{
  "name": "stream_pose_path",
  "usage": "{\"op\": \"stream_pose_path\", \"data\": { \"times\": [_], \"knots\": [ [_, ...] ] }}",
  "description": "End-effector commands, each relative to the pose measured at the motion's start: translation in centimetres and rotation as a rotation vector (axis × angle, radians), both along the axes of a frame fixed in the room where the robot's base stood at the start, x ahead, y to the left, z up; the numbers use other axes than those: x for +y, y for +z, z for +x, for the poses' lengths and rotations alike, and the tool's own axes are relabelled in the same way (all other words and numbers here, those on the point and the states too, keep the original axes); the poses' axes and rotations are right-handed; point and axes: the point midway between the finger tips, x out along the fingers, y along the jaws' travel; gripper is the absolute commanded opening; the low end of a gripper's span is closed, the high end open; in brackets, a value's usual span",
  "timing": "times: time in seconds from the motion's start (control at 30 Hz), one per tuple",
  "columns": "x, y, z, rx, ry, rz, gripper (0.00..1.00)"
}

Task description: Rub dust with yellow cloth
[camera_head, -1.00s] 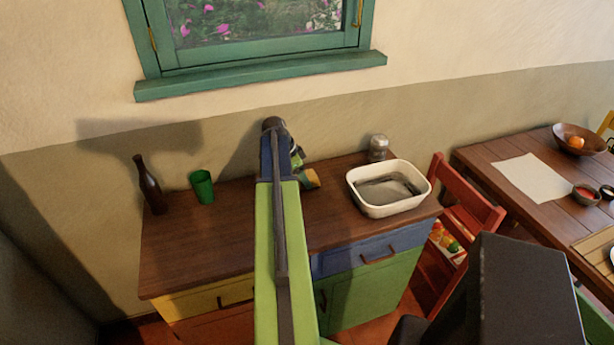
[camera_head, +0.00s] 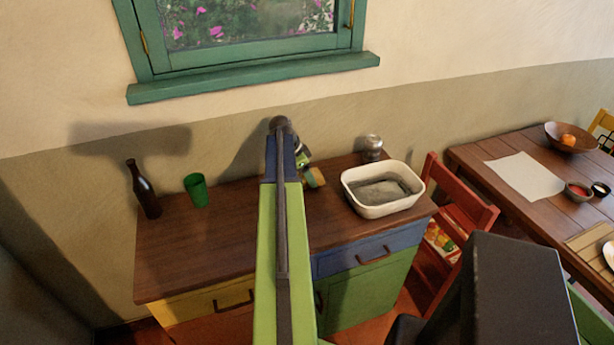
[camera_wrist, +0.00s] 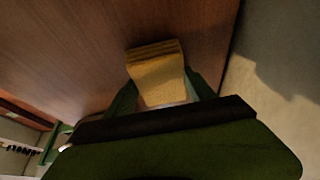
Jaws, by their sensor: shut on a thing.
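The yellow cloth (camera_wrist: 157,75) is a folded piece between the two green fingers of my gripper (camera_wrist: 165,95) in the wrist view. My gripper is shut on it, and its far end extends beyond the fingertips over the brown wood. In the head view the cloth (camera_head: 315,177) shows as a small yellow patch beside my arm, above the cabinet's wooden top (camera_head: 225,230). I cannot tell whether the cloth touches the wood. I cannot make out any dust on the visible top; my arm hides part of it.
A dark bottle (camera_head: 144,190) and a green cup (camera_head: 196,190) stand on the left of the top. A white basin (camera_head: 385,207) and a metal jar (camera_head: 372,148) stand on the right. A red chair (camera_head: 465,200) and a dining table (camera_head: 490,155) are farther right. The wall is behind.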

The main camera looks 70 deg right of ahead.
Motion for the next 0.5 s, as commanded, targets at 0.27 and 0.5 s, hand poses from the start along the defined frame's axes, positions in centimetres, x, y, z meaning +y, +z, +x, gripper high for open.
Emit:
{"op": "stream_pose_path", "data": {
  "times": [0.27,0.5],
  "knots": [
    [0.0,3.6,0.0,0.0,0.0,0.0,0.31],
    [0.0,6.0,0.0,0.0,0.0,0.0,0.31]
  ]
}}
